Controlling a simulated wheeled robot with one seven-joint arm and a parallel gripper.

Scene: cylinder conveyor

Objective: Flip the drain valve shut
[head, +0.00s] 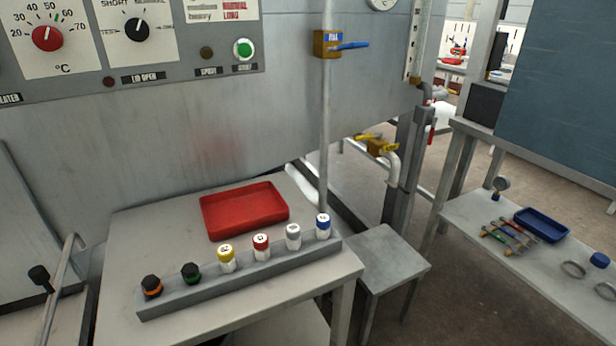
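A brass valve body (377,148) with a yellow handle (367,137) sits on a pale pipe below the right end of the grey machine, and I take it to be the drain valve. Its handle lies about level and points left, roughly along the pipe. The pipe bends down just right of the valve. A second brass valve (325,43) with a blue handle (351,45) pointing right is on the upright pipe in front of the machine; its small label is hard to read. My gripper is not in view.
A table (150,232) in front holds a red tray (245,232) and a grey rack (160,307) of capped bottles. A low grey stand (385,262) is below the yellow-handled valve. A side bench (470,215) with tools is at right. Some floor between is clear.

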